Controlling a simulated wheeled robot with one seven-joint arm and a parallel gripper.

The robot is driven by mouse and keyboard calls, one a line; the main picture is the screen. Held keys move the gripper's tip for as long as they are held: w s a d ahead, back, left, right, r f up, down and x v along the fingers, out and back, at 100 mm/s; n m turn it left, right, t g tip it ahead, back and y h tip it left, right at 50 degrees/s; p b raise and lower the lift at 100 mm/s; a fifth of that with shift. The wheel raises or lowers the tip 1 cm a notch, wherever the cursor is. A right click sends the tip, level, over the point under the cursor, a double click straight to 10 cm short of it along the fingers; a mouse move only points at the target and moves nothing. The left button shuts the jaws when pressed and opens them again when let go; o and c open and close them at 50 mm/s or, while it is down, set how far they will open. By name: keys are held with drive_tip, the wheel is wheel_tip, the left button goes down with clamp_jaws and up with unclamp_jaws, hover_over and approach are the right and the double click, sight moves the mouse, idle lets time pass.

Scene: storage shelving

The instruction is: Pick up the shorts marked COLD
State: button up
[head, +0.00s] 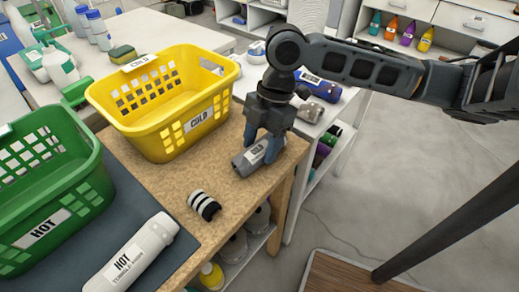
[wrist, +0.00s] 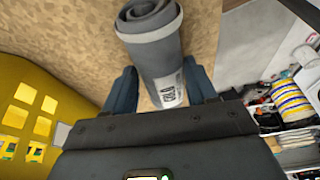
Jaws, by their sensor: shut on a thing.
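The shorts marked COLD (head: 245,161) are a grey rolled bundle with a pale label, lying on the tan tabletop to the right of the yellow basket. They also show in the wrist view (wrist: 157,58), with the label at the near end. My gripper (head: 262,150) points down over the roll in the head view, its fingers on either side of it. In the wrist view my gripper (wrist: 162,92) has one blue-grey finger on each side of the roll's labelled end. It is shut on the shorts. I cannot tell whether they are clear of the table.
The yellow basket marked COLD (head: 150,132) stands left of my gripper. A green basket marked HOT (head: 80,205) is at far left. A white roll marked HOT (head: 135,258) and a small black-and-white striped roll (head: 204,205) lie in front. A white shelf with bottles is behind.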

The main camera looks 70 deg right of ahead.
drive_tip(key=shift+c, duration=1.1)
drive_tip(key=shift+r, duration=0.1)
